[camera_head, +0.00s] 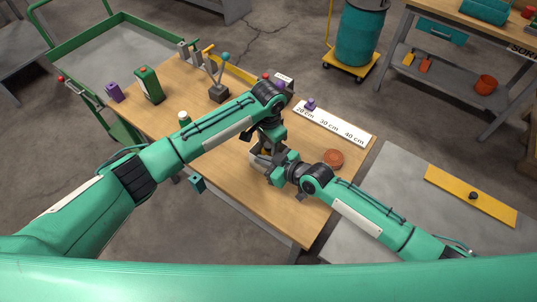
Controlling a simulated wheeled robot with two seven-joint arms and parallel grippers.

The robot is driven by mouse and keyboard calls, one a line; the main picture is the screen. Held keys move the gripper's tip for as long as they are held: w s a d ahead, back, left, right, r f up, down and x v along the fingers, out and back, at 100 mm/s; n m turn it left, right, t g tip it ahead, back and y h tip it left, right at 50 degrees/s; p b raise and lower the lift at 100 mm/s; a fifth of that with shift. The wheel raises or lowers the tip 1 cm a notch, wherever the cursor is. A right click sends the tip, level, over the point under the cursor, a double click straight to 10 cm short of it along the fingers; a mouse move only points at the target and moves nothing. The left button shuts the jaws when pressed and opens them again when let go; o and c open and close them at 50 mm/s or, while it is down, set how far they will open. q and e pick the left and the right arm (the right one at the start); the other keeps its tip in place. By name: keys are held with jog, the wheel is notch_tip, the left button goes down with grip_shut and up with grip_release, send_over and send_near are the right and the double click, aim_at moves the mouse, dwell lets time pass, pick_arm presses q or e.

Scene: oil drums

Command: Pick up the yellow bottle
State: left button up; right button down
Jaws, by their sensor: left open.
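I cannot make out a yellow bottle clearly. A small white cap (184,116) shows just above my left forearm, and whatever is under it is hidden by the arm. My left arm reaches over the wooden table (160,91) and bends down at its middle. My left gripper (266,148) is open there, close beside my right gripper, and small yellowish patches show among the dark parts. My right gripper (260,161) comes in from the right, low over the table. Its fingers are partly hidden and their opening is unclear.
A lever block (219,93) stands at the back. A white ruler board (331,124) and a round orange-brown object (333,158) lie right. The front left tabletop looks clear.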

pick_arm(q)
jog(key=shift+f, duration=1.8)
jog(key=c, duration=0.7)
jog(key=shift+r, duration=0.1)
notch_tip(320, 180, up, 10)
jog(key=shift+f, duration=0.1)
pick_arm(e)
jog(key=c, duration=1.6)
grip_release()
jog(key=shift+o, duration=0.2)
